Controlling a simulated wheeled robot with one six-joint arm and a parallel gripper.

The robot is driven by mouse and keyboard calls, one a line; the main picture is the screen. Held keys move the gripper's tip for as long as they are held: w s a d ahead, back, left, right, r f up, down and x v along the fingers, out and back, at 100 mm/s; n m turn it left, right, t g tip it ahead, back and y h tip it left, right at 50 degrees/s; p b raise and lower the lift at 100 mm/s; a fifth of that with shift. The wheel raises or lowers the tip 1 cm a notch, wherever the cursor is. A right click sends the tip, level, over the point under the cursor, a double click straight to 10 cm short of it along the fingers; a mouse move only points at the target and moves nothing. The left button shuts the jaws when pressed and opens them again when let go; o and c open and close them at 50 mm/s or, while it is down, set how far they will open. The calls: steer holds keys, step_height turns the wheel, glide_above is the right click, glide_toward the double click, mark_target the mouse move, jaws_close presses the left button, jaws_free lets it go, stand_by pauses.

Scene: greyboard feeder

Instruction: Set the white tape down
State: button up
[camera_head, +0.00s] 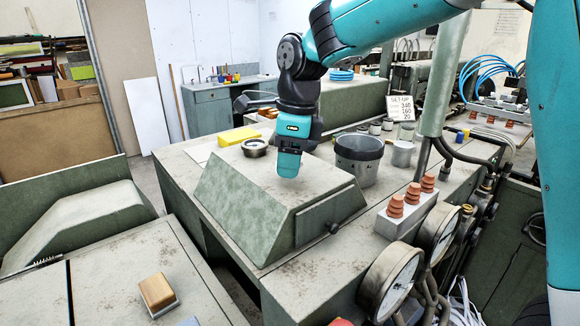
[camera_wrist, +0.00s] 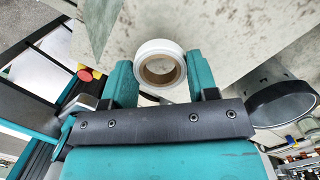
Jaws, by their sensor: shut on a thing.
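The white tape (camera_wrist: 152,47) is a white roll with a tan core. In the wrist view it sits between the two teal fingers of my gripper (camera_wrist: 158,62), which is shut on it. In the head view my gripper (camera_head: 288,164) points down over the flat top of the green-grey sloped housing (camera_head: 250,198). The tape is hidden behind the fingers there. I cannot tell whether the tape touches the surface below.
A round metal dish (camera_head: 254,149) and a yellow block (camera_head: 238,136) are left of my gripper. A dark-rimmed metal pot (camera_head: 358,165) stands to the right; it also shows in the wrist view (camera_wrist: 283,104). Orange stacked knobs (camera_head: 411,193) and gauges (camera_head: 391,280) line the right edge.

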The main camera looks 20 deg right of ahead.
steer(key=shift+f, duration=1.05)
steer(key=shift+f, duration=0.15)
steer(key=o, duration=0.9)
step_height(320, 180, up, 12)
steer(key=d, duration=0.1)
steer(key=s+a+f+n+y, duration=0.1)
steer(key=s+f+n, duration=0.5)
steer(key=s+n, duration=0.6)
steer(key=s+a+f+n+y, duration=0.2)
steer(key=s+a+f+n, duration=0.2)
steer(key=s+n, duration=0.8)
steer(key=f+n, duration=0.2)
steer(key=n, duration=0.4)
steer(key=shift+s+n+g, duration=0.25)
steer(key=shift+n+g, duration=0.05)
